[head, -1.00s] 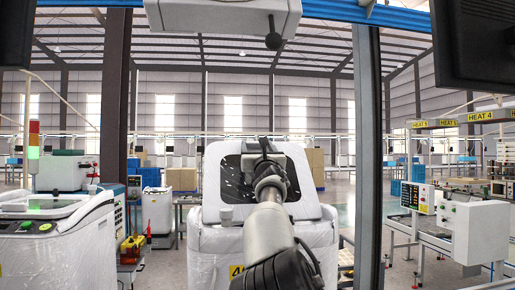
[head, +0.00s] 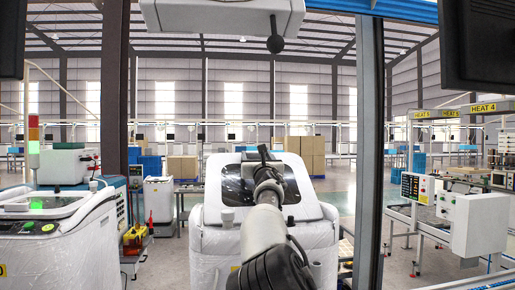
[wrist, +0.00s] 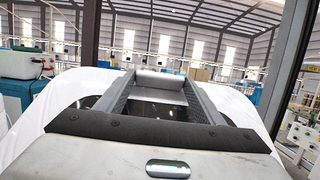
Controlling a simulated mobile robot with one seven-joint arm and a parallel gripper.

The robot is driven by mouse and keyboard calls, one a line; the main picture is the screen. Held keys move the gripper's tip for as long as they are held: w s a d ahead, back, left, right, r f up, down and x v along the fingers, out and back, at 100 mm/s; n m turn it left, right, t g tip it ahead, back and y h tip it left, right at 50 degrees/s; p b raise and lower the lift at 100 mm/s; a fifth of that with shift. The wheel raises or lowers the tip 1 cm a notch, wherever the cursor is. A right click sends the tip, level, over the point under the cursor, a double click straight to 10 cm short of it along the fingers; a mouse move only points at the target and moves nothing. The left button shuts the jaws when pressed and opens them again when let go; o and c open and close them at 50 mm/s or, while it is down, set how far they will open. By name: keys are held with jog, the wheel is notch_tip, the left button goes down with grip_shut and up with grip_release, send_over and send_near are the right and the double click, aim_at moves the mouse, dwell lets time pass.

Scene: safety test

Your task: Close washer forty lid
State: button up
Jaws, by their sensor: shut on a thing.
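The washer (head: 212,248) stands straight ahead, white, with a partly hidden yellow label on its front. Its lid (head: 310,202) has a white frame around a dark window and is partly raised, leaning back. My arm covers part of the window and the label. My gripper (head: 264,153) is at the top edge of the lid. In the wrist view my gripper (wrist: 158,90) has its two dark fingers on either side of a silver-grey piece, shut on the lid's upper part. The lid's white frame (wrist: 55,98) spreads out on both sides there.
Another white machine (head: 60,245) stands at the left. A control box (head: 478,228) on a bench frame is at the right. A dark post (head: 370,150) rises just right of the washer. Cardboard boxes (head: 305,148) stand behind it.

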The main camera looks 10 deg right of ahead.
jog(key=shift+w+f+g+p, duration=0.6)
jog(key=shift+w+f+p, duration=0.3)
jog(key=shift+w+f, duration=0.25)
notch_tip(320, 180, down, 6)
jog(key=w+g+p, duration=0.1)
jog(key=w+p, duration=0.1)
jog(key=p, duration=0.2)
jog(key=shift+w+g, duration=0.3)
jog(key=shift+w, duration=0.1)
jog(key=shift+a, duration=0.1)
jog(key=o, duration=1.5)
jog(key=shift+f, duration=0.1)
jog(key=s+b, duration=0.6)
jog(key=s, duration=0.2)
jog(key=s+b, duration=0.7)
jog(key=s, duration=0.1)
jog(key=shift+s+f, duration=0.2)
jog(key=shift+s, duration=0.5)
